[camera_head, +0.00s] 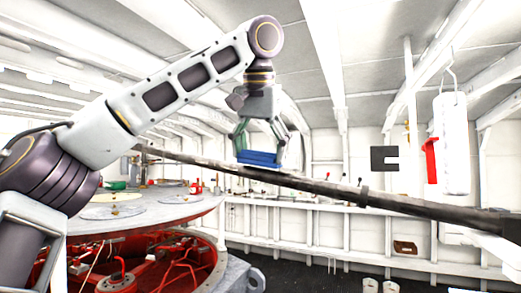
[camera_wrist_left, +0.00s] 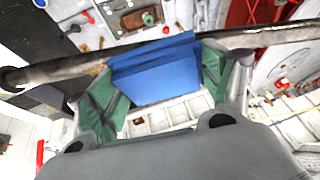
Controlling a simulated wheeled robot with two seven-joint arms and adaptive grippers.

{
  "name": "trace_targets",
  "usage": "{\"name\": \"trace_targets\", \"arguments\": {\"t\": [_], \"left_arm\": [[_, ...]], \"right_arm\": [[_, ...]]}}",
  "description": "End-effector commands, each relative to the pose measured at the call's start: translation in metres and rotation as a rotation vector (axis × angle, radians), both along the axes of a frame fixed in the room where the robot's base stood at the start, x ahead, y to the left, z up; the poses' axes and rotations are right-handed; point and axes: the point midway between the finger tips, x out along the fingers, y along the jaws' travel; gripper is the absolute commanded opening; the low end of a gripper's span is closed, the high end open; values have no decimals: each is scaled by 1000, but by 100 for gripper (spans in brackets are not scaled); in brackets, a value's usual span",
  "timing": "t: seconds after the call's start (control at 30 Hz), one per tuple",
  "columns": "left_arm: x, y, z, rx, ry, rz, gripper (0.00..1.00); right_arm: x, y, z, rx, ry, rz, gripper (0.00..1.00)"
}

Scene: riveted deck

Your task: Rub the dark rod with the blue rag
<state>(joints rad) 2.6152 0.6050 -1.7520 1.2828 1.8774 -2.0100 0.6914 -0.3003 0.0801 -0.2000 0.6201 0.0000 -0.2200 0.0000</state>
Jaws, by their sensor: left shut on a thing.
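The dark rod (camera_head: 325,188) runs slanting across the head view, from upper left down to the right edge. In the left wrist view the rod (camera_wrist_left: 60,71) crosses behind the rag. The blue rag (camera_head: 258,158) is a folded block in my left gripper (camera_head: 261,150), at the upper side of the rod near the middle of the picture. In the left wrist view the blue rag (camera_wrist_left: 160,75) sits between the green-padded fingers of my left gripper (camera_wrist_left: 165,85), which is shut on it. The rag overlaps the rod there; I cannot tell whether they touch. My right gripper is not in view.
A round table-like top (camera_head: 150,208) with discs and small items stands at left, over red machinery (camera_head: 125,262). A white cylinder (camera_head: 451,143) and a red piece (camera_head: 431,160) hang at right. Shelves (camera_head: 330,208) line the back wall.

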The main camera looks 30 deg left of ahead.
Motion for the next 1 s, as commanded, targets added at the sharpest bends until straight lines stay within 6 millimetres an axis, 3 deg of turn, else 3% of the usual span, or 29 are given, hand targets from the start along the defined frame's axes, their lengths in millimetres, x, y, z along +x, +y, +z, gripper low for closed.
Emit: {"name": "trace_targets", "arguments": {"t": [0.67, 1.0], "left_arm": [[0, 0, -7, 0, 0, 0, 61], [0, -14, -9, 1, 1, -2, 61]], "right_arm": [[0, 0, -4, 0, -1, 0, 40], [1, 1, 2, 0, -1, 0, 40]]}}
